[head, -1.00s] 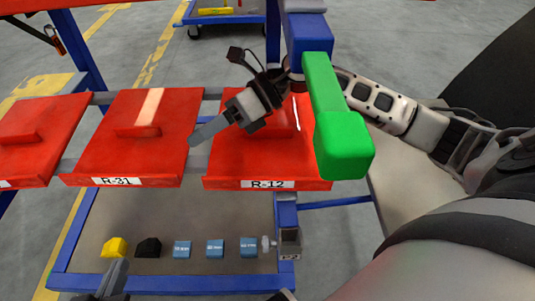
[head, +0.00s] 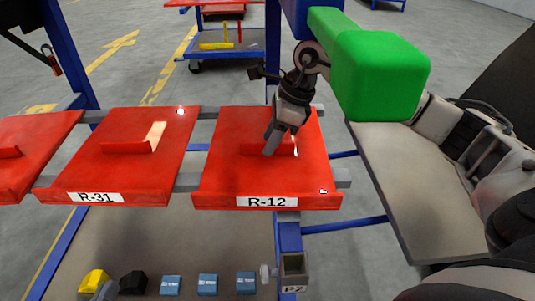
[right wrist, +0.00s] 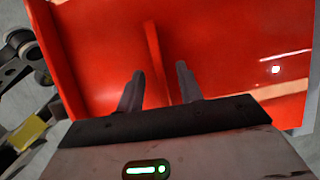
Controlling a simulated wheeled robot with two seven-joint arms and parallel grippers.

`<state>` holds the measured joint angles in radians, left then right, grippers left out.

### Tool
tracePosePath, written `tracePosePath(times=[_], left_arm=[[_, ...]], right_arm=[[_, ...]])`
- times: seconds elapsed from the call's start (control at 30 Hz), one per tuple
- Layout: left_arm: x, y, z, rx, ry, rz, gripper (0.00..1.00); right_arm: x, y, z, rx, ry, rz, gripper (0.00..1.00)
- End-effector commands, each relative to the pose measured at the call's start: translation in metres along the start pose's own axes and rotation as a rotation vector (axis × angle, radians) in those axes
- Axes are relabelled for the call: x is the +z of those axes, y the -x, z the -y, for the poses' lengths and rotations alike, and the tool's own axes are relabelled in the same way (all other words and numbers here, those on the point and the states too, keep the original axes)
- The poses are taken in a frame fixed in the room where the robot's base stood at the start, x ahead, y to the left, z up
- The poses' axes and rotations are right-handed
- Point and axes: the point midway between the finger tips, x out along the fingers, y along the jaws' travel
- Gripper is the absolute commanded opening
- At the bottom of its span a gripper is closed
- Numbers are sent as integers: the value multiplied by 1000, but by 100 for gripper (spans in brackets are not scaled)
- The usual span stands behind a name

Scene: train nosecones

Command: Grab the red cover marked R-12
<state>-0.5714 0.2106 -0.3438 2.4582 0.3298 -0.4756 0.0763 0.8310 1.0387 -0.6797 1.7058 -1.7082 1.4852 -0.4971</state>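The red cover marked R-12 (head: 225,180) lies flat on the rack rails in the head view, its label on the front edge and a raised handle ridge (head: 285,149) in its middle. My right gripper (head: 270,145) is over this cover, pointing down at the ridge. In the right wrist view its two fingers (right wrist: 159,90) are apart, with the thin red ridge (right wrist: 152,50) showing between and ahead of them. Whether they touch it cannot be told.
The red cover marked R-31 (head: 85,180) lies to the left, with another red cover (head: 15,165) beyond it. Yellow (head: 94,280), black (head: 133,283) and blue blocks (head: 208,284) stand below. A green block-shaped part (head: 380,75) is near my right arm.

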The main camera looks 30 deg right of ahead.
Motion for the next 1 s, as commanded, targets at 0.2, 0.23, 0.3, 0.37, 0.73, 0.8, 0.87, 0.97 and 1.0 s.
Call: tracePosePath(times=[0.2, 0.23, 0.3, 0.37, 0.73, 0.8, 0.87, 0.97, 1.0], left_arm=[[-2, 0, -1, 7, 11, -9, 0], [-2, 0, -1, 7, 11, -8, 0], [-2, 0, -1, 7, 11, -8, 0], [-2, 0, -1, 7, 11, -8, 0], [-2, 0, -1, 6, 9, -9, 0], [-2, 0, -1, 6, 9, -9, 0], [-3, 0, -2, 5, 6, -9, 0], [-6, 0, -2, 1, -2, -7, 0], [-6, 1, -2, -2, -8, -5, 0]], right_arm=[[0, -6, 0, -2, 0, 2, 36], [0, -6, 0, -2, 0, 2, 36], [0, -6, 0, -2, 0, 2, 22], [0, -6, 0, -2, 0, 2, 6], [2, -4, 1, -5, 1, 7, 0], [3, -2, 1, -5, 1, 7, 0], [4, 0, 1, -5, 1, 7, 0], [6, 7, 1, -6, 2, 7, 0], [8, 11, 1, -6, 2, 8, 0]])
